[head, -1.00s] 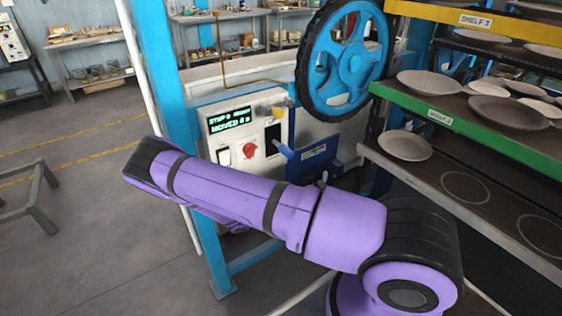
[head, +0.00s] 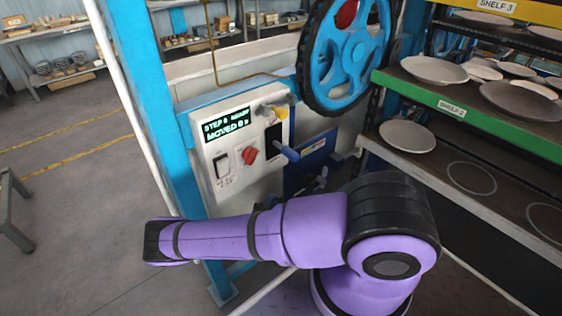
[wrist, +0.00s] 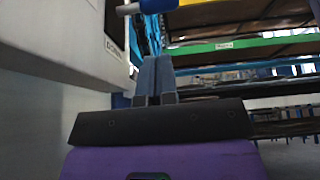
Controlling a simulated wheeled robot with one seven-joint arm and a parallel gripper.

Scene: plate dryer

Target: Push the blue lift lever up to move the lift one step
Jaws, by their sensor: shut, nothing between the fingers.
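The blue lift lever (head: 287,152) sticks out from a dark slot on the white control panel (head: 222,192) in the head view. In the wrist view, the lever (wrist: 158,5) shows at the top edge, partly cut off, with its pale shaft to the left. My gripper (wrist: 153,60) is shut and empty, its fingertips below the lever with a visible gap. In the head view my gripper is not visible; only my purple arm shows, in front of and below the panel.
A blue handwheel (head: 350,55) stands above and right of the panel. Shelves with plates (head: 407,136) are at the right. A blue post (head: 150,110) stands left of the panel. Floor at the left is mostly clear.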

